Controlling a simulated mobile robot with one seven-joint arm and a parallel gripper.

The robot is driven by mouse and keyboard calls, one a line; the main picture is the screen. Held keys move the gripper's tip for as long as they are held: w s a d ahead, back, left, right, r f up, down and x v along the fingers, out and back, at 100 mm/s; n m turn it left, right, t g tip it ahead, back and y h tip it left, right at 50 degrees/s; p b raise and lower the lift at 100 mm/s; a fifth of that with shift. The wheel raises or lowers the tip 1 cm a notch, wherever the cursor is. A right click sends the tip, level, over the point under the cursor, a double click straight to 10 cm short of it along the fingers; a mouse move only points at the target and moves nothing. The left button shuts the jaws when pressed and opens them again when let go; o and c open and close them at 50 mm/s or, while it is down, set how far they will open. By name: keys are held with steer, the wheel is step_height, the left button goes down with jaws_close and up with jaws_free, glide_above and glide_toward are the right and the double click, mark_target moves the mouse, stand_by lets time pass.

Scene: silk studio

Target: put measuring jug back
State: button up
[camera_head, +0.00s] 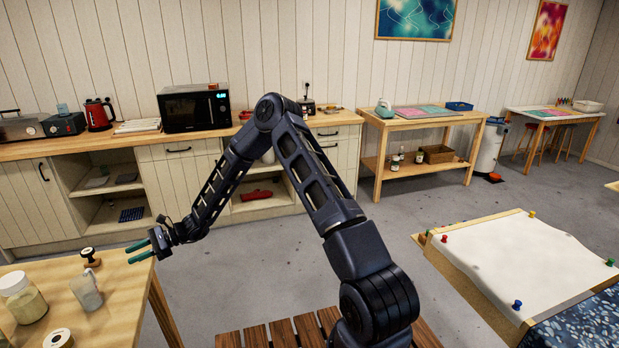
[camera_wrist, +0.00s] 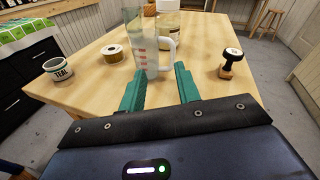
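The measuring jug (camera_head: 87,291) is clear with red markings and a pale handle, and stands upright on the wooden table at the lower left. In the wrist view the jug (camera_wrist: 148,50) stands just beyond my fingertips, its handle on the right. My gripper (camera_head: 139,251) has green fingers and hovers at the table's right edge, apart from the jug. In the wrist view my gripper (camera_wrist: 160,88) is open, with nothing between its fingers.
The wooden table (camera_head: 122,311) also holds a jar of pale powder (camera_head: 22,298), a tape roll (camera_head: 59,339), a stamp (camera_head: 90,257) and a cup marked TEAL (camera_wrist: 58,70). A counter (camera_head: 140,138) with a microwave (camera_head: 193,108) runs along the wall. A padded print table (camera_head: 520,260) stands at right.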

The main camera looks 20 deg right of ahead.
steer(key=s+d+r+n+t+h, duration=0.1)
steer(key=s+d+r+n+h, duration=0.15)
steer(key=d+r, duration=0.65)
steer(key=s+d+r+n+t+h, duration=0.15)
steer(key=d+r+n+h, duration=0.3)
steer(key=d, duration=0.75)
steer(key=s+d+r+n+t+h, duration=0.1)
steer(key=s+d+r+n+h, duration=0.15)
steer(key=d+r, duration=0.7)
steer(key=s+d+r+t+h, duration=0.2)
steer(key=s+d, duration=0.4)
steer(key=d, duration=0.3)
steer(key=s+d+r+n+t+h, duration=0.1)
steer(key=s+d, duration=0.4)
steer(key=d, duration=0.5)
steer(key=s+d+r+n+t+h, duration=0.1)
steer(key=s+d+r+t+h, duration=0.2)
steer(key=d, duration=0.7)
steer(key=s+r, duration=0.2)
steer(key=s, duration=0.1)
steer(key=shift+s, duration=0.3)
